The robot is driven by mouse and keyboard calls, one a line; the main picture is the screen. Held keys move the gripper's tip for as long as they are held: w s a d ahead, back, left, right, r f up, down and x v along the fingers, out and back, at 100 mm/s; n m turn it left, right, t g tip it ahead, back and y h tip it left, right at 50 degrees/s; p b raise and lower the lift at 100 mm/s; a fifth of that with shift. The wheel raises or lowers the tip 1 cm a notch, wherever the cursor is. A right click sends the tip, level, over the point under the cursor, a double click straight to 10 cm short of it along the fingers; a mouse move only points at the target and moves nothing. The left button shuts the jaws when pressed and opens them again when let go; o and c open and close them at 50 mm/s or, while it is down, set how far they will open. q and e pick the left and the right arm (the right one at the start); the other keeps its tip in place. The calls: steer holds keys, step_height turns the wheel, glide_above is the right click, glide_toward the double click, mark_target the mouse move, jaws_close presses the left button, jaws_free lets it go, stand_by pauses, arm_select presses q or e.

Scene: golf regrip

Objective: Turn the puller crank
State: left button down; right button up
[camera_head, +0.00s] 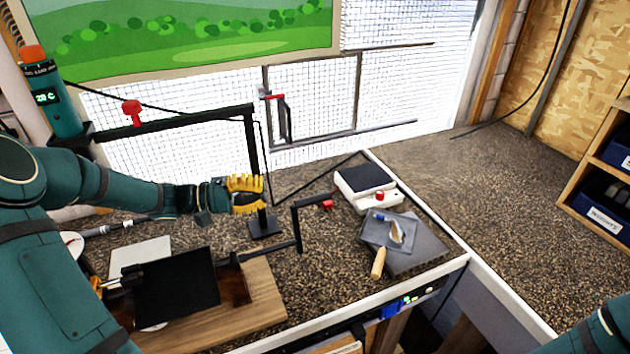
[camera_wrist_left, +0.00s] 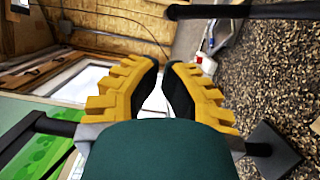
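The puller (camera_head: 175,288) is a dark block on a wooden board (camera_head: 262,300) at the front left of the bench. Its black crank (camera_head: 297,222) sticks out to the right, with an upright arm and a red-tipped handle (camera_head: 327,205) at the top. My left gripper (camera_head: 262,190), with yellow-ribbed fingers, is up and left of the crank handle, apart from it, near a black post. In the left wrist view its fingers (camera_wrist_left: 161,92) stand apart with a gap and nothing held between them. My right gripper is out of view; only part of that arm shows at lower right.
A black post (camera_head: 252,140) on a square base stands close to my left gripper. A white scale (camera_head: 366,188) and a grey pad (camera_head: 417,250) with a wooden-handled tool lie right of the crank. The bench's right part is clear.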

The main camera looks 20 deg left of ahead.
arm_select(q)
steer(key=x, duration=0.9)
steer(key=shift+w+d+b, duration=0.15)
steer(key=shift+d+b, duration=0.15)
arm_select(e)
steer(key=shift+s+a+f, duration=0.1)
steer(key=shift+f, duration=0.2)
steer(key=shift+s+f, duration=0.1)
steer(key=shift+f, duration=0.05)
arm_select(q)
steer(key=shift+s+d+r+m+b, duration=0.25)
steer(key=shift+m+b, duration=0.1)
steer(key=shift+m, duration=0.15)
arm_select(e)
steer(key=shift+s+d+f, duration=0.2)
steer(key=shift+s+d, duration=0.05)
arm_select(q)
steer(key=shift+s+d+m, duration=0.15)
steer(key=shift+d+m, duration=0.05)
steer(key=shift+m, duration=0.1)
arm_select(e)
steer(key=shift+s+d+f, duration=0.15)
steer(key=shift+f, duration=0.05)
